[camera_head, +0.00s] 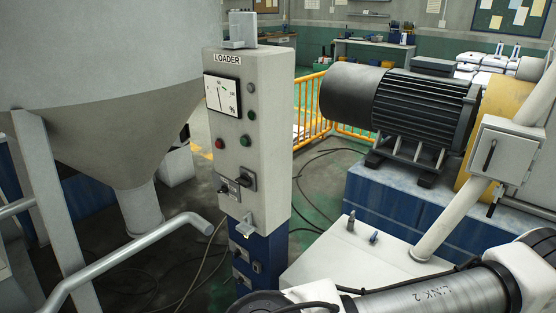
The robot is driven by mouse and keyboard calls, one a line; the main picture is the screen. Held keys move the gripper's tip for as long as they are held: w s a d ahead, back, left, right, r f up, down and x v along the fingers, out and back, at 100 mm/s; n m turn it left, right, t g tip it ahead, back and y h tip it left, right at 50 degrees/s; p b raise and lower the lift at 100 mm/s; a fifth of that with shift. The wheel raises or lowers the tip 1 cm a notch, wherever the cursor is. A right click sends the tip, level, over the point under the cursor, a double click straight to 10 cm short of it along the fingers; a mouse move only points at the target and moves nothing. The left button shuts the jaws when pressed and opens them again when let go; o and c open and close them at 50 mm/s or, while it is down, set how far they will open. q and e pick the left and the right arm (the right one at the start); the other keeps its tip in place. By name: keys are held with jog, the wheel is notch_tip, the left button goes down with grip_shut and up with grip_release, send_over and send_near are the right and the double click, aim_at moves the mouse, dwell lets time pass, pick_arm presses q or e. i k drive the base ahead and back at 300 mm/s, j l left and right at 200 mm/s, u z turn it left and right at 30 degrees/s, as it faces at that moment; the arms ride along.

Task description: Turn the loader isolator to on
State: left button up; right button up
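The loader cabinet (272,130), a tall grey post labelled LOADER with a blue lower part, stands near the middle. Its front carries a gauge (221,95), small lamps and buttons, and two black rotary switches. One switch (246,179) sits on a grey plate at the right; the other (226,187) is lower left. More small fittings (241,253) show on the blue part. No readable label tells which is the isolator, and the switch positions are too small to read. Neither gripper is in view. Part of my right arm shows at the bottom right.
A large grey hopper (112,115) and a bent grey rail (130,258) stand at the left. A black motor (400,100) on a blue base (400,198) is at the right. Yellow barriers (311,108) stand behind. Cables lie on the floor.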

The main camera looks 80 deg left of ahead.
aim_at(244, 181)
jog(key=u, duration=2.85)
